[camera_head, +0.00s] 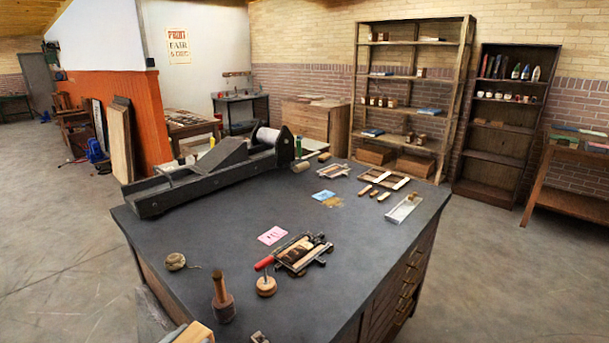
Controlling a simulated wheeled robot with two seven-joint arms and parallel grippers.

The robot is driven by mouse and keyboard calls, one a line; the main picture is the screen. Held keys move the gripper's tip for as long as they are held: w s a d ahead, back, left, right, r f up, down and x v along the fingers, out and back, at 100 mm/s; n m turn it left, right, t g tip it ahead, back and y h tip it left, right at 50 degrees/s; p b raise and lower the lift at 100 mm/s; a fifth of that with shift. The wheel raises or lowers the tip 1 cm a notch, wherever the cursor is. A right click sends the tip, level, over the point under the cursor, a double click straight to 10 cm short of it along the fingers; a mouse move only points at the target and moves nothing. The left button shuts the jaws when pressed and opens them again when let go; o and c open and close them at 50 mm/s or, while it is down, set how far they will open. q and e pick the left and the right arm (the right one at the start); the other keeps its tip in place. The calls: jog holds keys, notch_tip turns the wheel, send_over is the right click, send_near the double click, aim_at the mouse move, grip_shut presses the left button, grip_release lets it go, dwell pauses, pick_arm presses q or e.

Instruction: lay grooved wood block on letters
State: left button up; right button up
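A dark metal frame (318,241) lies on the dark-topped table, with wood-coloured strips and pieces in it. A red handle (264,263) sticks out at its left. Whether letters are in it is too small to tell. A light wood block (195,334) is cut off by the bottom edge of the picture at the table's near left corner. I cannot see grooves on it and cannot tell if it is the grooved one. Neither of my grippers can be made out in the head view.
A mallet (222,303), a round wooden knob (266,286) and a twine ball (175,261) stand near the frame. A pink card (272,236) lies behind it. A long dark press (205,176) fills the table's far left. The middle right tabletop (375,245) is clear.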

aim_at(190, 331)
dwell(0.7)
pick_arm(q)
jog(key=shift+w+d+r+n+y, duration=0.1)
jog(key=shift+w+r+n+y, duration=0.1)
jog(key=shift+r+n+y, duration=0.15)
jog(key=n+y, duration=0.1)
jog(key=w+r+n+t+y, duration=0.1)
jog(key=y, duration=0.1)
jog(key=shift+w+r+t, duration=0.15)
jog(key=shift+r+t, duration=0.1)
jog(key=shift+t, duration=0.05)
jog(key=shift+w+r+n+y, duration=0.1)
jog(key=shift+w+n+y, duration=0.1)
jog(key=shift+n+y, duration=0.4)
jog(key=shift+w+r+n+y, duration=0.15)
jog(key=shift+n+y, duration=0.2)
jog(key=shift+y, duration=0.3)
jog(key=shift+f+n+t+y, duration=0.15)
jog(key=shift+n+t+y, duration=0.15)
jog(key=shift+n+y, duration=0.35)
jog(key=shift+f+y, duration=0.15)
jog(key=shift+y, duration=0.3)
